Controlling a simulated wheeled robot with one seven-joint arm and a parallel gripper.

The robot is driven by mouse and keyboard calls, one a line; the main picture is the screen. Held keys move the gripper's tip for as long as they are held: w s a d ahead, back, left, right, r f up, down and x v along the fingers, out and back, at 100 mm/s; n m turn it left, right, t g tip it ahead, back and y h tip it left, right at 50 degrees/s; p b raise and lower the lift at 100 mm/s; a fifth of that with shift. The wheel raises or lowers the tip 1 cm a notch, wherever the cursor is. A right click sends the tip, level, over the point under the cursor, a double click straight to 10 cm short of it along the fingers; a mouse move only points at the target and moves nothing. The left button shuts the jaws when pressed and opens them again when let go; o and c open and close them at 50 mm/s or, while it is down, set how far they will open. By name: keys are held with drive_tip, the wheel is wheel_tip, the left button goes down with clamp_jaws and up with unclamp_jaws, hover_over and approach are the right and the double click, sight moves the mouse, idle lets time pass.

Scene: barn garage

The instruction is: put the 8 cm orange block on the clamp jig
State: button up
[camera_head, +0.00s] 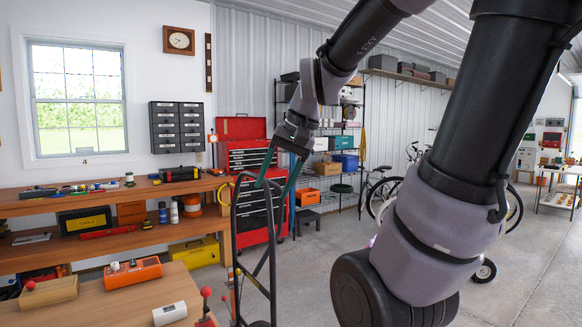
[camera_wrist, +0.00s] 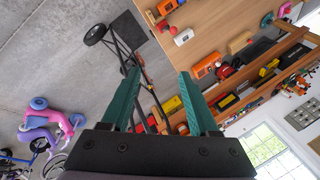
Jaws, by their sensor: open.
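My gripper (camera_head: 275,184) is open and empty, its green fingers pointing down in mid-air beyond the near table; the wrist view shows the fingers apart (camera_wrist: 159,76). A small orange block (camera_wrist: 166,6) lies at the top edge of the wrist view, on the wooden table. Red-knobbed clamp parts (camera_wrist: 151,18) stand close beside it, probably the clamp jig; I cannot tell whether they touch. In the head view a red-knobbed clamp (camera_head: 205,306) shows at the bottom, partly cut off. The gripper is well apart from both.
A black hand truck (camera_head: 262,265) stands near my gripper. A long workbench (camera_head: 95,205) lines the wall. Open concrete floor lies right.

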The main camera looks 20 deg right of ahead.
drive_tip(key=s+d+r+t+h, duration=0.1)
drive_tip(key=s+d+r+t, duration=0.1)
drive_tip(key=s+r+t, duration=0.1)
drive_tip(key=shift+s+r+n, duration=0.4)
drive_tip(key=shift+s, duration=0.35)
